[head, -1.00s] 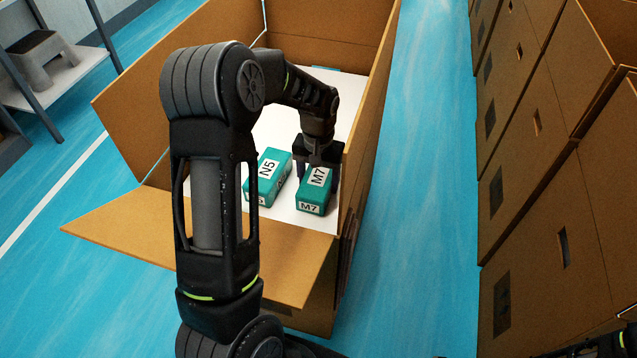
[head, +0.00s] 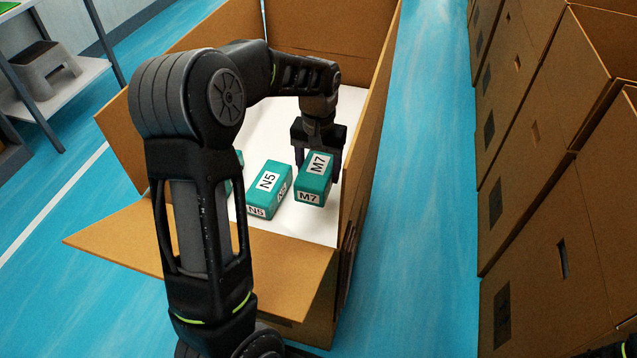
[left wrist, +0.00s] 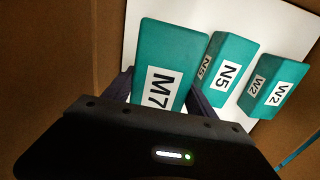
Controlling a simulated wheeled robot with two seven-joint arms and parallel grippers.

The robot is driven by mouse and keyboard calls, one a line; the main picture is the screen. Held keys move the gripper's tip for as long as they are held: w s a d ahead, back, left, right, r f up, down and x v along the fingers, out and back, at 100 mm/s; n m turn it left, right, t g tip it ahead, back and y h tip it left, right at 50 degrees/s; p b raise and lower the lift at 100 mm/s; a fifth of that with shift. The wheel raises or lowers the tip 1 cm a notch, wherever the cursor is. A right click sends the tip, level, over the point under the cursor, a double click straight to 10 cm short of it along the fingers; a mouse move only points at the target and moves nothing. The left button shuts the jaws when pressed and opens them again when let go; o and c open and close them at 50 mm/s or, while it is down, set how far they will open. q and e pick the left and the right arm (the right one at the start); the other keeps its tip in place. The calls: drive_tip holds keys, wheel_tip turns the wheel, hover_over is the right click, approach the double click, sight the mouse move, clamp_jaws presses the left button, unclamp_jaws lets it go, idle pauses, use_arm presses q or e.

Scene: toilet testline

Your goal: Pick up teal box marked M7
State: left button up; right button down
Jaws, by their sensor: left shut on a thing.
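The teal box marked M7 (head: 315,178) is in the head view, inside the open cardboard carton near its right wall. It carries white M7 labels on its top and front. My left gripper (head: 318,160) is shut on it from above and behind. In the left wrist view the M7 box (left wrist: 168,62) sits between the two fingers (left wrist: 160,92). It looks lifted a little off the white bottom, though the gap is hard to judge.
A teal box marked N5 (head: 268,190) lies just left of M7. A teal box marked W2 (left wrist: 272,86) lies beyond it. The cardboard carton (head: 367,130) has tall walls and a front flap (head: 200,262) folded out. More cartons (head: 560,200) stand at the right, past a clear blue floor strip.

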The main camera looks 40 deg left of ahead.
sight(319, 164)
use_arm(q)
wheel_tip(319, 164, up, 10)
drive_tip(key=shift+f+p, duration=0.25)
drive_tip(key=shift+p, duration=0.15)
idle(0.3)
